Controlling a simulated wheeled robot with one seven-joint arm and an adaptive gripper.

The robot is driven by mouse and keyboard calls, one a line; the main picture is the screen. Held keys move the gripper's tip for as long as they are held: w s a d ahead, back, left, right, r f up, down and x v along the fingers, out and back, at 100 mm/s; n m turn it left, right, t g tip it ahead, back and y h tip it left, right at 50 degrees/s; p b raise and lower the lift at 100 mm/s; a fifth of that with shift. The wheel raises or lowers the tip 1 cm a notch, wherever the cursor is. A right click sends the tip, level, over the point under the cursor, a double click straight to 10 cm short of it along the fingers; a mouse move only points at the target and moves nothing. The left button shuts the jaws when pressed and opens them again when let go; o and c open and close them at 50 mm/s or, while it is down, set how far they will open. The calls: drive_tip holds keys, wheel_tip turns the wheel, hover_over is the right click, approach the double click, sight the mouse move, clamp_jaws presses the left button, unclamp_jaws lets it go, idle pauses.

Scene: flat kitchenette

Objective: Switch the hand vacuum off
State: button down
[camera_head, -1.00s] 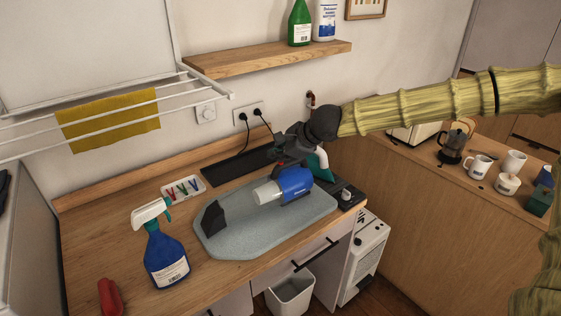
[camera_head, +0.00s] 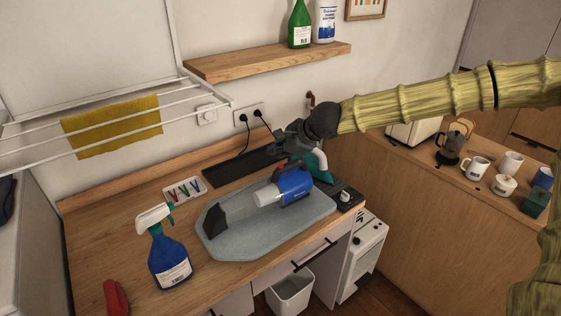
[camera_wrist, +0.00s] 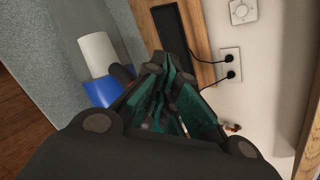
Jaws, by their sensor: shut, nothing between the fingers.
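The hand vacuum (camera_head: 291,185) lies on a grey mat (camera_head: 240,245) on the wooden counter. It has a blue body, a pale cup and a black nozzle pointing left. A small red part shows on its top near the handle (camera_head: 281,168). In the wrist view, the vacuum's blue and white parts (camera_wrist: 97,55) are at the left, partly hidden by my gripper. My gripper (camera_head: 277,150) is just above and behind the vacuum, apart from it as far as I can tell. Its teal-padded fingers (camera_wrist: 167,66) are closed and empty.
A blue spray bottle (camera_head: 168,255) and a red item (camera_head: 116,298) stand at the front left. A tray of pegs (camera_head: 184,190) and plugged-in cords (camera_head: 250,130) are behind. A drying rack (camera_head: 100,130) overhangs the left.

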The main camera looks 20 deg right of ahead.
sight(278, 169)
drive_tip(key=shift+r+p, duration=2.2)
drive_tip(key=shift+r, duration=0.1)
